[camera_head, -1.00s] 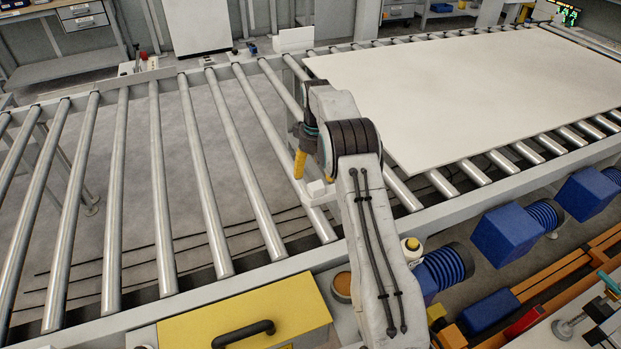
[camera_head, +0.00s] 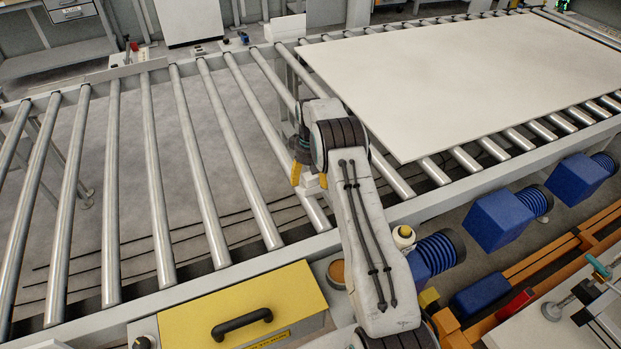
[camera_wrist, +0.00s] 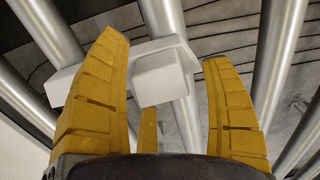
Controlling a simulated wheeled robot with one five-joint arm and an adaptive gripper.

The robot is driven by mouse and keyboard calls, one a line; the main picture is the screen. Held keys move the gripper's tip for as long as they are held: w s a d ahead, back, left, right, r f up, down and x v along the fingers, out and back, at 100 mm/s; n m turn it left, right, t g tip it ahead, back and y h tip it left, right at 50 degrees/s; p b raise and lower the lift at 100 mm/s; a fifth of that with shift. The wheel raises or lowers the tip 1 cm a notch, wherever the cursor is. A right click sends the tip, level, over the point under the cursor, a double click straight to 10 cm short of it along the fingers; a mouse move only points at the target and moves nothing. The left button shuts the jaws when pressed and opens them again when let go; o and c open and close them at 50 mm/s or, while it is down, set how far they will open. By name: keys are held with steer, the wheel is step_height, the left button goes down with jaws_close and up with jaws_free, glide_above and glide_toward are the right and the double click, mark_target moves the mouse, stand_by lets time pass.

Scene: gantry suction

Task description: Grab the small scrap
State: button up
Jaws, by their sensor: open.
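The small scrap (camera_wrist: 165,80) is a white, blocky piece on the rollers. In the wrist view it lies between and beyond the yellow fingers of my gripper (camera_wrist: 165,52), with its longer part reaching left behind the left finger. The fingers are spread apart, and a gap shows between the scrap and the right finger. Whether the left finger touches it, I cannot tell. In the head view the scrap (camera_head: 309,186) shows as a small white patch by the yellow fingertips of my gripper (camera_head: 308,177), partly hidden by my arm.
The large white sheet (camera_head: 450,75) lies on the rollers to the right. Bare metal rollers (camera_head: 160,190) with open gaps extend left. A yellow box with a black handle (camera_head: 235,315) stands in front. Blue motors (camera_head: 505,218) line the conveyor's near side at right.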

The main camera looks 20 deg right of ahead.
steer(key=shift+c, duration=0.3)
steer(key=c, duration=1.2)
steer(key=shift+r, duration=0.1)
steer(key=shift+c, duration=0.2)
